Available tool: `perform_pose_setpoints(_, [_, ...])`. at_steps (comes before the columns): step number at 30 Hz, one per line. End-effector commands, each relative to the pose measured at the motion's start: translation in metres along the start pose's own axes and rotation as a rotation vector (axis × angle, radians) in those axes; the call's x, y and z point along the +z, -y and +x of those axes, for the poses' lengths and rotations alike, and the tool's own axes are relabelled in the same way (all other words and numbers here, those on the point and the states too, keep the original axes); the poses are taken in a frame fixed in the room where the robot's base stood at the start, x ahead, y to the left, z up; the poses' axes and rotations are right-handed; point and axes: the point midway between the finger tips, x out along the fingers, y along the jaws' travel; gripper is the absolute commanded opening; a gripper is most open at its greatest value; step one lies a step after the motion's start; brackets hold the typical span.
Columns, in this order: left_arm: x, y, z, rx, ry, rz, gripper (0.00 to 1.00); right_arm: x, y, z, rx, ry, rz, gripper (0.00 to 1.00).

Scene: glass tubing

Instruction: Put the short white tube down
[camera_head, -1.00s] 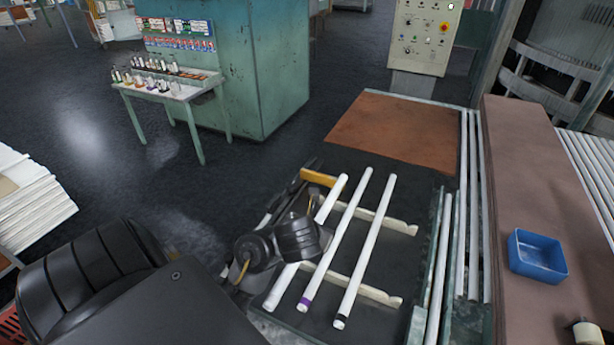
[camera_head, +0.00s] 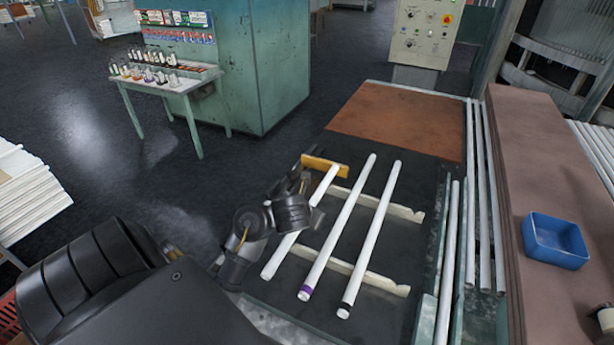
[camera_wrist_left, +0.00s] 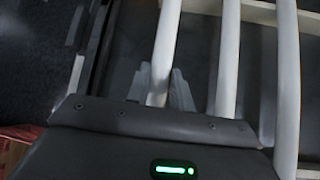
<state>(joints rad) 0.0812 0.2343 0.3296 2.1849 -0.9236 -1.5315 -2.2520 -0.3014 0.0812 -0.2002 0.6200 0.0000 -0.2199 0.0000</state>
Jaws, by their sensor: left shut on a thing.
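The short white tube (camera_head: 277,257) is the leftmost of three tubes in the head view, tilted much like the others. My left gripper (camera_head: 312,218) is shut around its middle, and the wrist hides part of it. In the left wrist view the tube (camera_wrist_left: 167,45) runs between the fingers of the gripper (camera_wrist_left: 160,88). The tube lies over two pale notched rails (camera_head: 399,211). I cannot tell whether it touches them. Its far end is at the orange-yellow block (camera_head: 318,163).
A tube with a purple band (camera_head: 337,228) and one with a black band (camera_head: 372,235) lie on the rails to the right. A blue tray (camera_head: 555,242) stands on the brown board (camera_head: 510,180) further right. A brown sheet (camera_head: 395,122) lies behind the rails.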

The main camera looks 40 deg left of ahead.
Motion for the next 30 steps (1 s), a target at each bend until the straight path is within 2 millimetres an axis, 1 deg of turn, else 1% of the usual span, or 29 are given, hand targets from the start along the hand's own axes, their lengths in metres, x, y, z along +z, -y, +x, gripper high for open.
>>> perform_pose_setpoints(1, [-0.0088,0.0024,0.0090,0.000,0.000,0.001,0.00,0.0011,0.0001,0.0126,0.000,0.000,0.000,0.36])
perform_pose_setpoints(2, [-0.0098,0.0027,0.0100,0.000,0.001,0.001,0.00,0.0012,0.0002,0.0140,0.000,0.000,0.000,0.36])
perform_pose_setpoints(10, [-0.0080,0.0022,0.0080,0.000,0.001,0.001,0.00,0.0005,0.0001,0.0112,0.000,0.000,0.000,0.36])
perform_pose_setpoints(23, [-0.0170,0.0045,0.0169,0.001,0.000,0.002,0.00,0.0010,0.0005,0.0200,0.000,-0.001,0.000,0.36])
perform_pose_setpoints(24, [-0.0163,0.0044,0.0162,0.001,0.000,0.001,0.27,0.0009,0.0006,0.0190,0.000,-0.001,0.000,0.36])
perform_pose_setpoints(28, [-0.0161,0.0045,0.0160,0.000,0.000,0.001,0.44,0.0006,0.0012,0.0188,-0.001,-0.001,0.001,0.36])
perform_pose_setpoints(30, [-0.0161,0.0045,0.0160,0.000,0.000,0.001,0.44,0.0006,0.0014,0.0188,-0.001,-0.001,0.001,0.36])
